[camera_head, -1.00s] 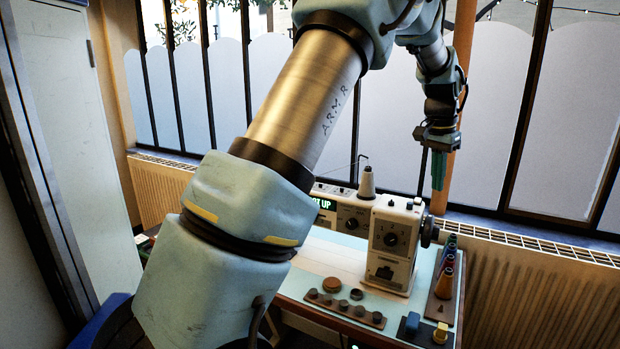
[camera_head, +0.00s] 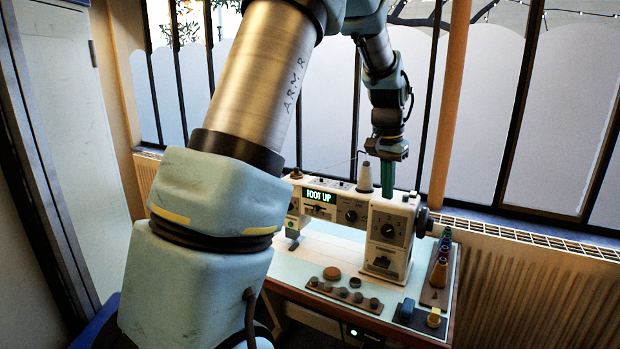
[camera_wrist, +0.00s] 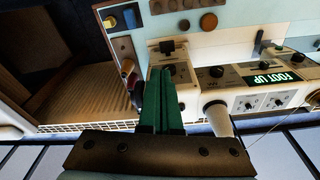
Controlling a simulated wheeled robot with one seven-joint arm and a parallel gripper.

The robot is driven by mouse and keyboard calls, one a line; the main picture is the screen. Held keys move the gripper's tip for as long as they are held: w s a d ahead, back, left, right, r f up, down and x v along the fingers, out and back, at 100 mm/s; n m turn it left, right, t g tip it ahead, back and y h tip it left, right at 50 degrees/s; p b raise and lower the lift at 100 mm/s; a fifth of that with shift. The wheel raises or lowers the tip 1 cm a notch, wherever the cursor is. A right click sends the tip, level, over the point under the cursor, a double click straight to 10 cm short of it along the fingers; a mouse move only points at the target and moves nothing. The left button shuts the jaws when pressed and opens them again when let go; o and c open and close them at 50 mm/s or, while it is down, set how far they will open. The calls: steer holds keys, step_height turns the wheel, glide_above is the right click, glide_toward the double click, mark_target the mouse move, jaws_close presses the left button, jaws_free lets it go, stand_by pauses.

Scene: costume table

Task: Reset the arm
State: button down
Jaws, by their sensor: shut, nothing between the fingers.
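My gripper (camera_head: 387,180) hangs down from my arm above the right end of the sewing machine (camera_head: 390,235), with its green fingers closed together and nothing between them. In the wrist view the fingers of my gripper (camera_wrist: 167,75) lie side by side over the machine's end. The white sewing machine also shows in the wrist view (camera_wrist: 240,82), with its lit display (camera_head: 319,195) reading "FOOT UP". I cannot tell whether the fingertips clear the machine's top by much.
A thread cone (camera_head: 365,178) stands on the machine close to my gripper. The table (camera_head: 330,248) also bears a bobbin rack (camera_head: 343,293), a spool rack (camera_head: 440,265) and blue and yellow blocks (camera_head: 407,308). A radiator (camera_head: 520,290) and barred windows stand behind.

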steer(key=s+a+f+n, duration=0.3)
steer(key=s+a, duration=0.5)
steer(key=a, duration=0.4)
steer(key=s+a+f+n+y, duration=0.1)
steer(key=s+a+f+n, duration=0.2)
steer(key=s+a, duration=0.6)
steer(key=a+n, duration=0.1)
steer(key=a, duration=0.3)
steer(key=shift+f, duration=0.4)
steer(key=w+d+r+m+t+h+b, duration=0.1)
steer(key=w+d+r+t+b, duration=0.1)
steer(key=w+d, duration=0.65)
steer(key=w+d+r+m+t+b, duration=0.2)
steer(key=w+d+r+b, duration=0.1)
steer(key=w+d, duration=0.6)
steer(key=w+d+r+t+h, duration=0.1)
steer(key=w+d+r, duration=0.1)
steer(key=d, duration=0.3)
steer(key=w+d+r+t+h+b, duration=0.1)
steer(key=w+d+r, duration=0.2)
steer(key=d, duration=0.2)
steer(key=w+d+r+m+h+b, duration=0.1)
steer(key=w+d+r, duration=0.1)
steer(key=d, duration=0.4)
steer(key=shift+w+r+t, duration=0.25)
steer(key=shift+r+t, duration=0.15)
steer(key=shift+r, duration=0.1)
steer(key=shift+d+f, duration=0.1)
steer(key=shift+d, duration=0.05)
